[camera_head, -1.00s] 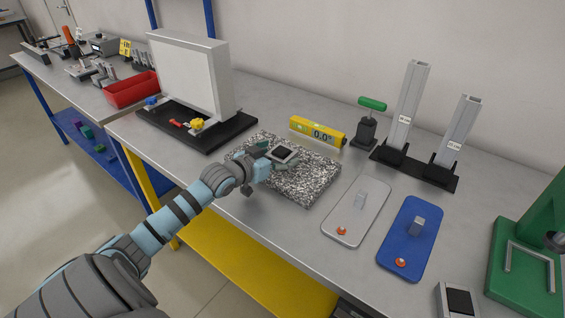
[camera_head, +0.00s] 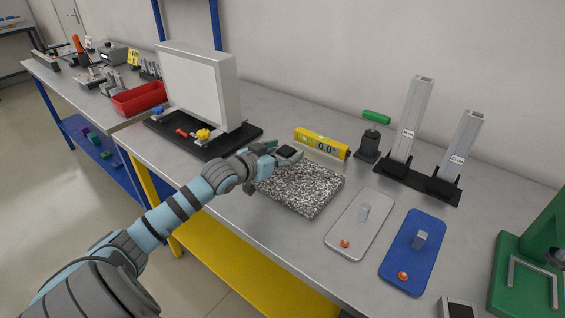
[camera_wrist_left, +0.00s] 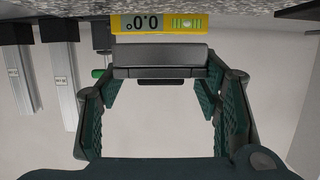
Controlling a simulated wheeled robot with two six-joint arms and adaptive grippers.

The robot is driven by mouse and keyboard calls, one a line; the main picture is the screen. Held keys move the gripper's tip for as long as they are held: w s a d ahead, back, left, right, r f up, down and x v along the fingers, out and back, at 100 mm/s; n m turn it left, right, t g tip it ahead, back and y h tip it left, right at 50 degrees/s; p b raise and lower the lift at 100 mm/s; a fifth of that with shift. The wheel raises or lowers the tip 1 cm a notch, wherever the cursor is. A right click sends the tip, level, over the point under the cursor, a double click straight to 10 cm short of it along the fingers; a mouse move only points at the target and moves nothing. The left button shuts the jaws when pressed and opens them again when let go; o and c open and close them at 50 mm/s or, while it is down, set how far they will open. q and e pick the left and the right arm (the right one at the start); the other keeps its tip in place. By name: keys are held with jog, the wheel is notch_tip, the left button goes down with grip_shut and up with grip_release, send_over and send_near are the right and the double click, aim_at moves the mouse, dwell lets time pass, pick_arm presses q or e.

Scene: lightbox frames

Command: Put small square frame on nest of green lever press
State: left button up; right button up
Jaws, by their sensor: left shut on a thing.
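The small square frame (camera_head: 289,152), dark-centred with a light rim, is in my left gripper (camera_head: 279,153) above the back part of the speckled granite plate. In the left wrist view it shows nearly edge-on as a dark bar (camera_wrist_left: 160,62) between the fingertips of the left gripper (camera_wrist_left: 160,80). The green lever press (camera_head: 528,268) stands at the far right, cut by the picture edge. A grey U-shaped rail, perhaps its nest (camera_head: 532,278), lies on its base. My right gripper is not in view.
The granite plate (camera_head: 302,192) lies below the gripper, with a yellow digital level (camera_head: 322,143) behind it. A white board (camera_head: 361,222), a blue board (camera_head: 411,265) and a stand with two uprights (camera_head: 419,183) lie between it and the press. Another dark-centred piece (camera_head: 459,311) is cut off at the bottom.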

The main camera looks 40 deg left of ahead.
aim_at(282, 158)
pick_arm(q)
notch_tip(282, 158, up, 16)
jog(key=p, duration=0.2)
jog(key=shift+f+p, duration=0.2)
jog(key=shift+p, duration=0.2)
jog(key=s+d+r+m+g+h, duration=0.1)
jog(key=s+d+m+g+h, duration=0.15)
jog(key=d+m+h, duration=0.4)
jog(key=s+d+r+m+g+h, duration=0.1)
jog(key=s+d+m+h, duration=0.2)
jog(key=d, duration=0.7)
jog(key=s+d+f+m+g+h, duration=0.1)
jog(key=s+d+f+g+h, duration=0.1)
jog(key=s+d+f, duration=0.5)
jog(key=s+f, duration=0.4)
jog(key=s, duration=0.2)
jog(key=shift+d, duration=0.35)
